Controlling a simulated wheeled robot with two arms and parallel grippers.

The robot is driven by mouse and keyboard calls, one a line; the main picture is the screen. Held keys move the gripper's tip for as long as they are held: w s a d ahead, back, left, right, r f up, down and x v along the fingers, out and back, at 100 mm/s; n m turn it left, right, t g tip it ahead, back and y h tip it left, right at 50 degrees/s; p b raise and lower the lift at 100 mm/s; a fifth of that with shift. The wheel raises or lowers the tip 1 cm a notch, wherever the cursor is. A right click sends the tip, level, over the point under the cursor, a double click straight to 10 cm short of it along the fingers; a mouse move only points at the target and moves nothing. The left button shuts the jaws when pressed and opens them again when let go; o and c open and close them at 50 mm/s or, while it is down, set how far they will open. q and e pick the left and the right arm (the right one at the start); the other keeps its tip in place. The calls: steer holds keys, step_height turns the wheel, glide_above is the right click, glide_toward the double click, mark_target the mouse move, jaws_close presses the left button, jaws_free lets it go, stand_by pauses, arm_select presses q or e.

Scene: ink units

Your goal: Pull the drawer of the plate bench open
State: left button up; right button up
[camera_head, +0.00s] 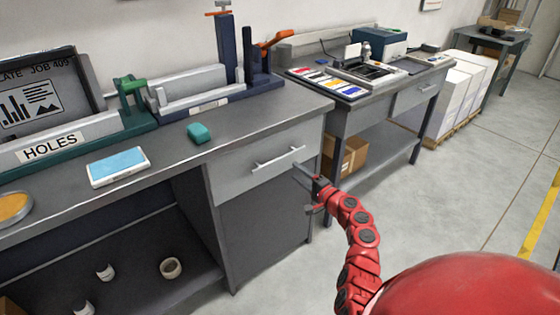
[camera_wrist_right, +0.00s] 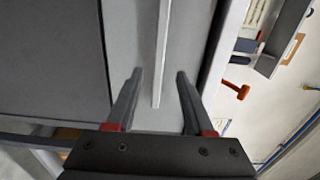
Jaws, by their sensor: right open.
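The plate bench (camera_head: 262,118) is a long grey bench at the left and middle of the head view. Its drawer (camera_head: 240,172) has a light grey front with a pale bar handle (camera_head: 277,158), and the front sits flush with the bench. My right gripper (camera_head: 303,187) is beside the handle's right end. In the right wrist view, the handle (camera_wrist_right: 162,55) reaches down between the two open fingers (camera_wrist_right: 158,80), with a gap on both sides. Whether they touch it elsewhere cannot be seen. My left gripper is out of view.
On the bench top are a teal block (camera_head: 200,132), a blue-and-white pad (camera_head: 118,166), a "HOLES" fixture (camera_head: 60,145) and a dark blue press (camera_head: 228,60). A second bench (camera_head: 400,97) stands to the right. The floor (camera_head: 455,190) in front of it is clear.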

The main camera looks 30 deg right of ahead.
mark_target(281, 160)
steer(key=w+b, duration=0.1)
steer(key=w, duration=0.1)
steer(key=w+b, duration=0.1)
steer(key=w, duration=0.2)
steer(key=w+a+b, duration=0.1)
steer(key=w, duration=0.2)
steer(key=shift+w+f, duration=0.15)
steer(key=shift+f, duration=0.1)
steer(key=shift+w+b, duration=0.6)
steer(key=shift+b, duration=0.05)
steer(key=shift+w+d+r, duration=0.1)
steer(key=shift+w+r, duration=0.1)
steer(key=shift+w, duration=0.15)
jaws_close()
